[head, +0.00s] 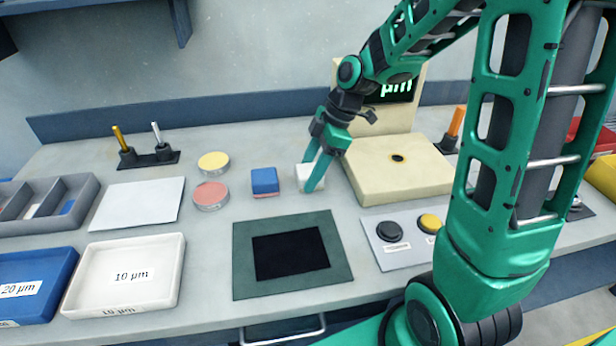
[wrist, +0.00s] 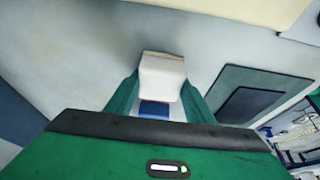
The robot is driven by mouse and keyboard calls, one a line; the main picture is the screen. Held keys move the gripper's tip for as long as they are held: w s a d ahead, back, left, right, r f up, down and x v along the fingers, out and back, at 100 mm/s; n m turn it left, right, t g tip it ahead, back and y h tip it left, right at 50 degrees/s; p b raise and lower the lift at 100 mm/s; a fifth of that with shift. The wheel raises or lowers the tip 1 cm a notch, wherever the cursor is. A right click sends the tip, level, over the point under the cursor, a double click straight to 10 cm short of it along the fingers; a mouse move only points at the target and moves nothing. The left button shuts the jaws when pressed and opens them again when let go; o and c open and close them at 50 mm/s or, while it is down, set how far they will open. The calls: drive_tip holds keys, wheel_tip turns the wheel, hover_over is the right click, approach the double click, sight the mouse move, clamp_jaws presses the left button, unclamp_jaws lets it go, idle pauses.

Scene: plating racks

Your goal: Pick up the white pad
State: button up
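The white pad (head: 301,171) is a small white block on the bench, between a blue block (head: 265,180) and the cream machine (head: 395,180). My gripper (head: 311,177) points down at it, with one finger across its near side and the other at its far side. In the wrist view the white pad (wrist: 162,80) sits between the two green fingers (wrist: 161,84), which lie against its left and right sides with no visible gap. The pad appears at bench height; its underside is hidden.
A dark green mat (head: 243,262) lies in front, with a button panel (head: 405,260) to its right. Yellow (head: 213,162) and pink (head: 211,195) discs lie left of the blue block. A white tray (head: 176,285) and blue tray (head: 68,265) stand front left.

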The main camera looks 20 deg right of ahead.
sight(303, 171)
drive_tip(key=shift+r, duration=0.15)
wheel_tip(303, 171, up, 4)
drive_tip(key=s+a+r, duration=0.5)
drive_tip(key=a+r, duration=0.1)
drive_tip(key=a, duration=0.4)
drive_tip(key=shift+s+r, duration=0.35)
drive_tip(key=shift+r, duration=0.05)
drive_tip(key=shift+a, duration=0.1)
